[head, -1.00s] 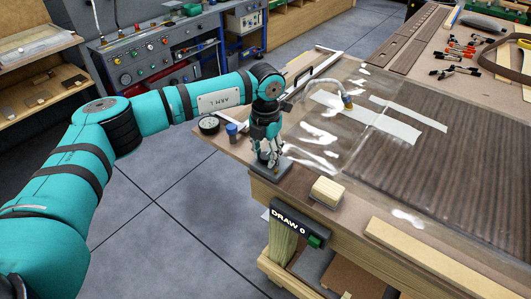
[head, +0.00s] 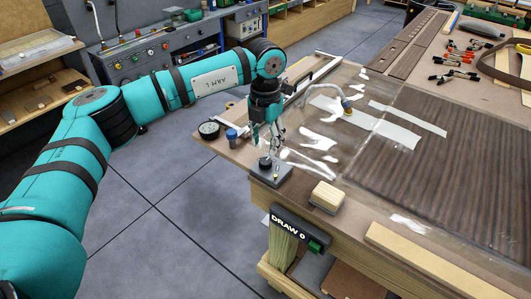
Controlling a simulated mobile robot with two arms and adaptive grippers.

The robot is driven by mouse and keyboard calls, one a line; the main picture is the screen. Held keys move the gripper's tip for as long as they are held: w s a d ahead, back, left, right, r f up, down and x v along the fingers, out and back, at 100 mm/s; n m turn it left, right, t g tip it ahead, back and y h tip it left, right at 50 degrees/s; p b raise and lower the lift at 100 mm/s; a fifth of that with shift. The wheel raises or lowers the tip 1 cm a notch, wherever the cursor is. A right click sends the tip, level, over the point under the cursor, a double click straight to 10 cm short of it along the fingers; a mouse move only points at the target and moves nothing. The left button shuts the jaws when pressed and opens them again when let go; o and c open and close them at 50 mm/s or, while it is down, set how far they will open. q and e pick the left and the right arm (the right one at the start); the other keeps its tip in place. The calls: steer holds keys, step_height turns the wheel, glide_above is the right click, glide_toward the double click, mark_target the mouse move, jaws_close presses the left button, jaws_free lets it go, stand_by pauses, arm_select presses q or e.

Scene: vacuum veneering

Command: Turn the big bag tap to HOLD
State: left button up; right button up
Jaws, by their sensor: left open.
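The bag tap appears to be the dark block (head: 270,174) with a round black knob (head: 265,162) on the near left corner of the table. Which way the knob points is too small to tell. A sign reading "DRAW 0" (head: 288,225) hangs on the table's front edge below it. My left gripper (head: 268,146) is open and empty, pointing down just above the knob, apparently apart from it. The clear vacuum bag (head: 318,142) lies to the right, with a hose fitting (head: 347,105) on it. My right gripper is not in view.
A pale wooden block (head: 327,196) sits right of the tap. A round gauge (head: 209,130) and a small blue-capped jar (head: 231,137) stand left of the gripper. Clamps (head: 455,74) lie at the back right. The floor left of the table is clear.

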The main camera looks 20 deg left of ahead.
mark_target(266, 160)
arm_select(q)
step_height(266, 160, up, 6)
steer(key=shift+f, duration=0.15)
stand_by(0.4)
